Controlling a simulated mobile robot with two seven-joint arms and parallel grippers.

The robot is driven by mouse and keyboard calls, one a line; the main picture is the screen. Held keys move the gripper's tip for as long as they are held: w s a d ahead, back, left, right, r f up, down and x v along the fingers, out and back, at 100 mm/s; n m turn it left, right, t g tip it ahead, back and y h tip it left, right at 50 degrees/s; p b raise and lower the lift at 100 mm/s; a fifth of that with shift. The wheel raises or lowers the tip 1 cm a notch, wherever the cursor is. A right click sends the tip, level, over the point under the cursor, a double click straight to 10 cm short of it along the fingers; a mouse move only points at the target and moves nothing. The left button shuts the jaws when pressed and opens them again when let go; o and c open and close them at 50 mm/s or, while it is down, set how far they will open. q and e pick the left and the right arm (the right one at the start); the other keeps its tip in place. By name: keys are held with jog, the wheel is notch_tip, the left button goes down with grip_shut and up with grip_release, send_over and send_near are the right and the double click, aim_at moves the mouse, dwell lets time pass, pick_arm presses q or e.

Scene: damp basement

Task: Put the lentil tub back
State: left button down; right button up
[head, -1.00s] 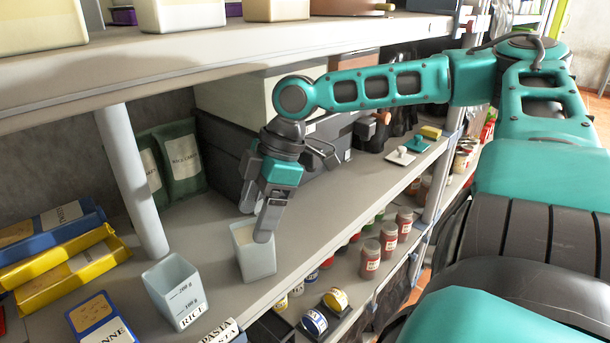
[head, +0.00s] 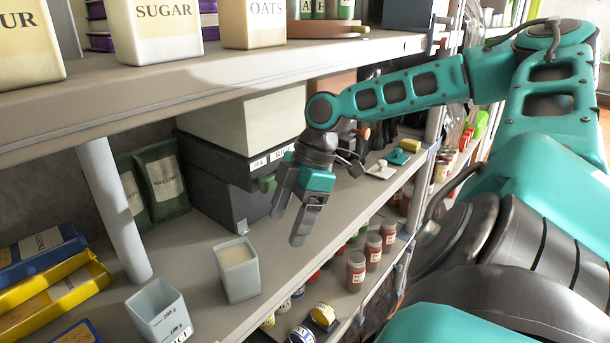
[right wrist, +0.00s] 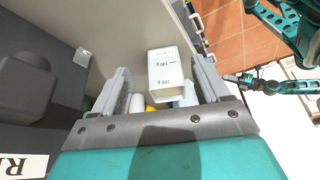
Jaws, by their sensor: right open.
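A pale tub (head: 238,278) with light contents stands upright on the middle shelf, near its front edge. Its label does not show in the head view, so I cannot tell there that it is the lentil tub. In the right wrist view a white tub (right wrist: 166,74) with measuring marks shows upside down beyond my fingers; its name is too small to read. My right gripper (head: 290,222) is open and empty, above the shelf to the right of the tub and apart from it.
An open rice tub (head: 164,314) stands to the left of the tub. A shelf post (head: 112,205) rises behind them. Dark boxes (head: 222,185) stand behind my gripper. The upper shelf edge (head: 200,100) runs above.

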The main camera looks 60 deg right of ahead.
jog(key=d, duration=0.1)
jog(key=s+d, duration=0.1)
jog(key=shift+s+d, duration=0.25)
jog(key=shift+d, duration=0.1)
dwell(0.4)
jog(key=shift+s, duration=0.1)
